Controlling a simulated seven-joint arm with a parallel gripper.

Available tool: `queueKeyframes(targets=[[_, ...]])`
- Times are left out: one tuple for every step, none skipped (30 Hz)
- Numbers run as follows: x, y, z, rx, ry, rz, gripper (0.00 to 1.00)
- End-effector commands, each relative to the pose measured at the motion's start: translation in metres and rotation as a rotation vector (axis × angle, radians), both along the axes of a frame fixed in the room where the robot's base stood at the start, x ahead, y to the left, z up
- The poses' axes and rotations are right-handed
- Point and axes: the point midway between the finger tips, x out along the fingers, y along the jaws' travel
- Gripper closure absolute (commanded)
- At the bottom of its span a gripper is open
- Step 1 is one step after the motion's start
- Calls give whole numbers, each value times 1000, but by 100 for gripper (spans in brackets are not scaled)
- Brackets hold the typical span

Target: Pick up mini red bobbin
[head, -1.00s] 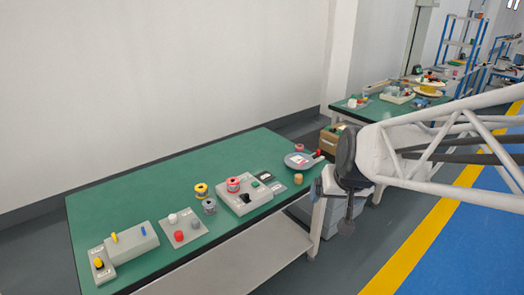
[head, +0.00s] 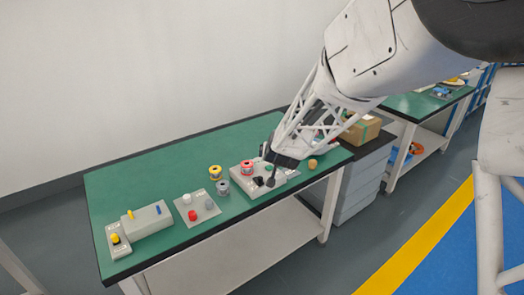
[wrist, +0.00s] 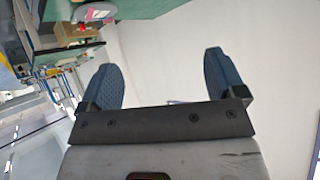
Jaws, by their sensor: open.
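A larger red-topped bobbin (head: 247,166) stands on a grey box. Which red one is the mini bobbin is hard to tell. My gripper (head: 268,180) is over the table by the grey box, right of the plate and apart from the small red piece. In the wrist view my gripper (wrist: 162,78) is open with two blue-grey fingers and nothing between them.
A yellow bobbin (head: 215,172) and a grey bobbin (head: 223,187) stand between plate and box. A cardboard box (head: 362,130) is right of the table. My arm hides the table's far right part.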

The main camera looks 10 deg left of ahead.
Motion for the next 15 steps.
queueKeyframes(targets=[[8,13,-13,-2,-16,-2,11],[13,19,-19,-3,-29,-4,11],[19,27,-27,-6,-46,-7,11],[23,34,-34,-8,-57,-10,11],[27,40,-40,-9,-69,-14,11],[33,48,-48,-10,-87,-18,11],[36,54,-56,-13,-99,-22,11],[40,60,-62,-16,-111,-25,11],[44,68,-71,-19,-128,-30,11],[47,74,-78,-22,-140,-34,11],[50,79,-84,-25,-153,-39,11],[53,87,-93,-29,-167,-43,11],[55,92,-99,-32,-179,-46,11],[57,96,-105,-36,-189,-51,11],[59,102,-113,-40,-202,-56,11]])
